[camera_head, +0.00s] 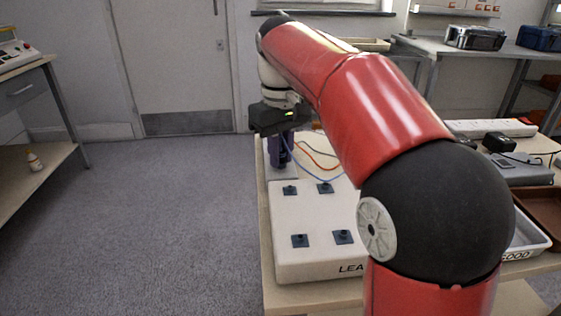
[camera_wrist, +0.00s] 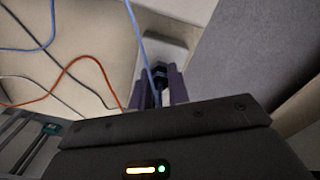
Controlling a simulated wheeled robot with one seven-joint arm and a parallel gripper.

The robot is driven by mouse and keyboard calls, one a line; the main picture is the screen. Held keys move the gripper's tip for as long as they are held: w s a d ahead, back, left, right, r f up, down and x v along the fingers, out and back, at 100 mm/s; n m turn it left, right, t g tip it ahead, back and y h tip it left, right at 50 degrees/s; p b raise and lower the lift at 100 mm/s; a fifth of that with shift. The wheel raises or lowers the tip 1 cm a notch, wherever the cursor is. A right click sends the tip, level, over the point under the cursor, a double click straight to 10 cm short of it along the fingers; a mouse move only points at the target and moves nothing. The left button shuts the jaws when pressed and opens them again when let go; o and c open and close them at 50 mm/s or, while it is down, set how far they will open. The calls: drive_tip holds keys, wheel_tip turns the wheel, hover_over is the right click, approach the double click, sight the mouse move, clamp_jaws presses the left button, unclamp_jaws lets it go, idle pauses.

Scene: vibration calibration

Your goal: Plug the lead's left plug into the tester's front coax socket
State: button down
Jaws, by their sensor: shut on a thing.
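My gripper (camera_wrist: 157,90) has its purple fingers closed around a dark plug (camera_wrist: 159,76) with a blue lead (camera_wrist: 138,28) running up from it in the wrist view. In the head view my gripper (camera_head: 278,152) points down at the far left end of the bench, and the blue lead (camera_head: 313,178) loops away to the right. The plug's tip is hidden between the fingers. I cannot tell which end of the lead this is. I cannot make out the tester's front coax socket for certain.
A white board (camera_head: 315,215) with several dark blocks and partly hidden lettering lies on the bench in front. Red (camera_head: 318,160) and dark leads lie behind it. A grey device (camera_head: 518,172), a white power strip (camera_head: 490,128) and trays stand to the right. My arm hides the middle.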

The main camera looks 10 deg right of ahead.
drive_tip(key=shift+r+p, duration=1.85)
drive_tip(key=shift+p, duration=0.2)
drive_tip(key=shift+f, duration=0.1)
drive_tip(key=shift+s+b, duration=0.4)
drive_tip(key=shift+s, duration=0.4)
wheel_tip(320, 180, up, 3)
drive_tip(key=b, duration=0.3)
hover_over(300, 236)
drive_tip(key=shift+f+b, duration=0.5)
drive_tip(key=shift+f, duration=0.35)
drive_tip(key=shift+f+b, duration=0.4)
drive_tip(key=shift+f, duration=0.3)
drive_tip(key=shift+f, duration=0.95)
idle(0.4)
